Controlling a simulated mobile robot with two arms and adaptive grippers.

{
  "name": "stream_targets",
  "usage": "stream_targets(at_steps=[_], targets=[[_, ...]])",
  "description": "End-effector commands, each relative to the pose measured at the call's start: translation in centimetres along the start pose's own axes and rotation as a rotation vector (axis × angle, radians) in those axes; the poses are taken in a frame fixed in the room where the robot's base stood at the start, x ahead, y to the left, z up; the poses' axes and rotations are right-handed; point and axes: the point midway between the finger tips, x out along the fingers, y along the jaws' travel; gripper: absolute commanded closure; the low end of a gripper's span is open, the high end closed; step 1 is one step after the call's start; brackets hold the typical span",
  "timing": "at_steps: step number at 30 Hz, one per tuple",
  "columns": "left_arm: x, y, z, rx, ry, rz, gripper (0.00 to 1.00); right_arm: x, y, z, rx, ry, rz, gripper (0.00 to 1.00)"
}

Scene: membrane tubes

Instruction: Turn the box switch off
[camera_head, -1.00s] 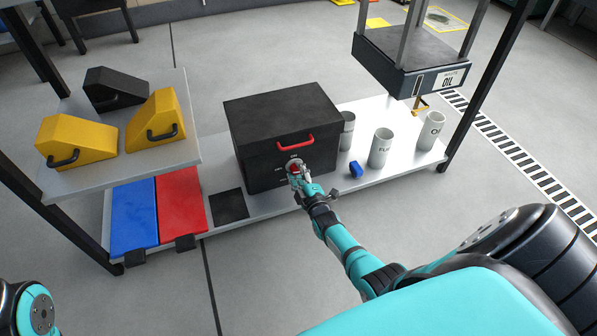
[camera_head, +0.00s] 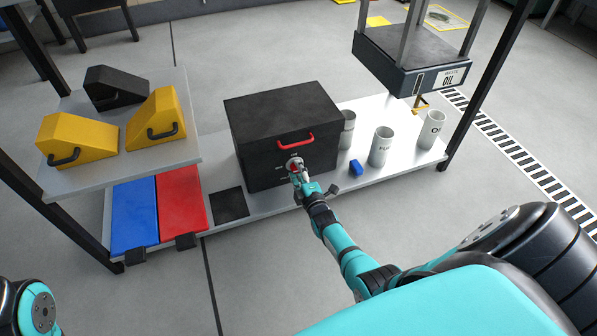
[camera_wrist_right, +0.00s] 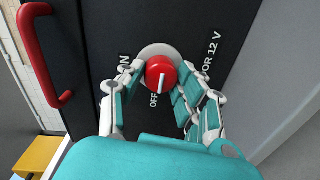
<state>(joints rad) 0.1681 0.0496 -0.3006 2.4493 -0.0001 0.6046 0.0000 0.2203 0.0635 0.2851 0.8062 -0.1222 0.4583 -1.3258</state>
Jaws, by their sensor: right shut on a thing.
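The black box (camera_head: 265,125) stands on the low shelf, with a red handle (camera_head: 295,141) on its front. Its switch is a round red knob (camera_wrist_right: 160,73) on a pale round base, with a white line on it. In the right wrist view the line runs toward the printed OFF. ON and "OR 12 V" are printed on either side. My right gripper (camera_head: 296,170) is at the box front, its fingers on both sides of the knob, shut on it. In the head view the gripper partly hides the knob. My left gripper is out of view.
A blue block (camera_head: 356,169) and several grey cylinders, one of them here (camera_head: 381,148), stand right of the box. Blue and red panels (camera_head: 181,203) lie to its left. Yellow and black wedge cases (camera_head: 158,122) sit on the upper left shelf. An oil unit (camera_head: 410,62) hangs upper right.

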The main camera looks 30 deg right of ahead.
Motion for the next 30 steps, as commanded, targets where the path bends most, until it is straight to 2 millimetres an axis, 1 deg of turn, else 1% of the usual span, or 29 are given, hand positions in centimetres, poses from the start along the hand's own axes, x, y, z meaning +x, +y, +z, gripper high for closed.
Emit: stream_targets(at_steps=[1, 5, 6, 13, 17, 20, 23, 30], targets=[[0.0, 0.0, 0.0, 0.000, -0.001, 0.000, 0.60, 0.0, -0.1, -0.2, -0.002, 0.003, -0.001, 0.61], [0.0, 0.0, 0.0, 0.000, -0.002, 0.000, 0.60, 0.0, 0.0, -0.1, -0.001, 0.002, -0.001, 0.44], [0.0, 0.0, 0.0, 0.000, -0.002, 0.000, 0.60, 0.0, 0.0, -0.1, 0.000, 0.002, -0.001, 0.42], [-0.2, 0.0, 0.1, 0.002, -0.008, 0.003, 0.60, 0.0, 0.0, -0.1, 0.000, 0.001, 0.000, 0.42], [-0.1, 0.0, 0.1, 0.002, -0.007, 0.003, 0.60, -0.6, -0.2, 0.0, 0.000, 0.001, -0.002, 0.42], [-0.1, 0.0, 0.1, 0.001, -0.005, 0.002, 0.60, -1.8, -0.2, -0.1, 0.001, 0.001, -0.003, 0.42], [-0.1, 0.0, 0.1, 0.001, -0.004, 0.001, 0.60, -3.4, -0.2, -0.1, 0.001, 0.001, -0.002, 0.42], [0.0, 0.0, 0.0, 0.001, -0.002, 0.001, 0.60, -8.5, -0.2, -0.1, 0.001, 0.002, -0.003, 0.42]])
